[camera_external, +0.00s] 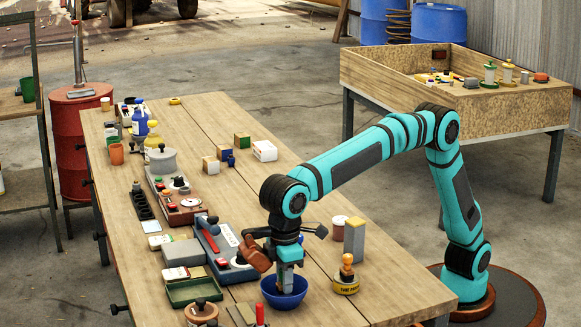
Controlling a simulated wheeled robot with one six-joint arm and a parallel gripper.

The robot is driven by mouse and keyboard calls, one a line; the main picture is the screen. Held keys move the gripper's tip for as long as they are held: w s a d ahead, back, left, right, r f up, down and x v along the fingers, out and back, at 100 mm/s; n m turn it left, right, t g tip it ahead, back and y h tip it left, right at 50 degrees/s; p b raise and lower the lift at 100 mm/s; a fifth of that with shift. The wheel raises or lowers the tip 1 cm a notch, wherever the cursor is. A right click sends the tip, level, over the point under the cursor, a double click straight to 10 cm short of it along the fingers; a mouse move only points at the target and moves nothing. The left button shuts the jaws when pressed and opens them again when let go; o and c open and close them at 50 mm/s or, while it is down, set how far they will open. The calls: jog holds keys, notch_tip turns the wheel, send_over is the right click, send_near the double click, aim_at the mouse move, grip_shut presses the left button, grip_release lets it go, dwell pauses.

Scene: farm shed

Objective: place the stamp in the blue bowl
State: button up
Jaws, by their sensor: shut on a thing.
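The blue bowl (284,300) stands near the front of the wooden table. My gripper (285,284) points straight down over the bowl, with its fingertips at or inside the rim. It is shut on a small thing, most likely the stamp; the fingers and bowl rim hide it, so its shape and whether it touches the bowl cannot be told.
A yellow tin (346,287) with a wooden-knobbed piece stands close right of the bowl, with a grey and yellow block (354,240) behind it. A green tray (195,291) and a blue-grey device (228,250) lie left. The table's right front is clear.

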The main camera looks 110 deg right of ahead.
jog(key=shift+f, duration=0.1)
jog(key=o, duration=1)
jog(key=shift+o, duration=0.2)
notch_tip(320, 180, up, 7)
jog(key=shift+f, duration=0.15)
dwell(0.4)
